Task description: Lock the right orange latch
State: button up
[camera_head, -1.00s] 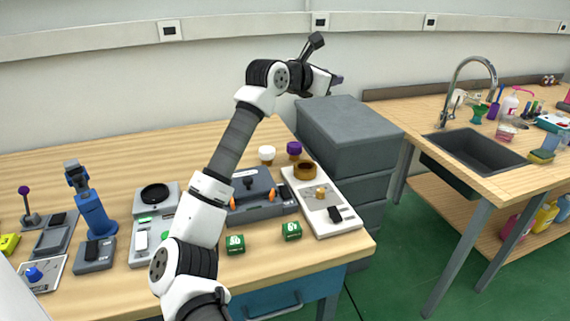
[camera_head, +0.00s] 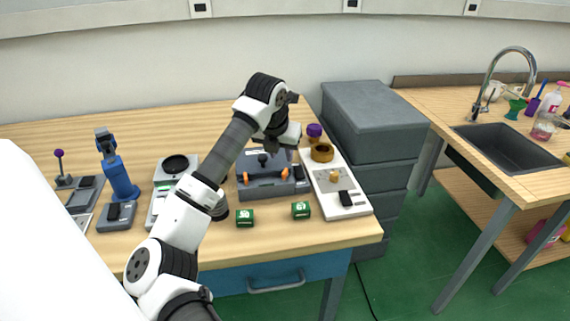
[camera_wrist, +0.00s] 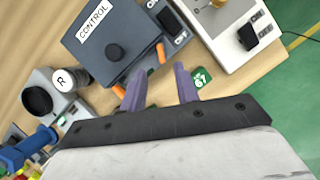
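The right orange latch (camera_head: 285,174) sits on the front right of the grey control box (camera_head: 268,189). In the wrist view the right latch (camera_wrist: 161,53) shows as a small orange piece beyond my fingers, near the ON/OFF switch. The left orange latch (camera_head: 243,178) is at the box's front left and also shows in the wrist view (camera_wrist: 118,89), close to my left finger. My gripper (camera_wrist: 160,82) is open and empty, its purple-grey fingers pointing toward the box's front edge. I cannot tell whether either latch is locked.
Bare table lies in front.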

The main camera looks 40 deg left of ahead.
aim_at(285, 170)
jog(key=p+x, duration=0.1)
jog(key=x, duration=0.6)
jog(key=shift+w+f+p, duration=0.15)
jog(key=shift+f+p, duration=0.15)
jog(key=shift+p, duration=0.1)
jog(key=shift+c, duration=0.4)
grip_shut()
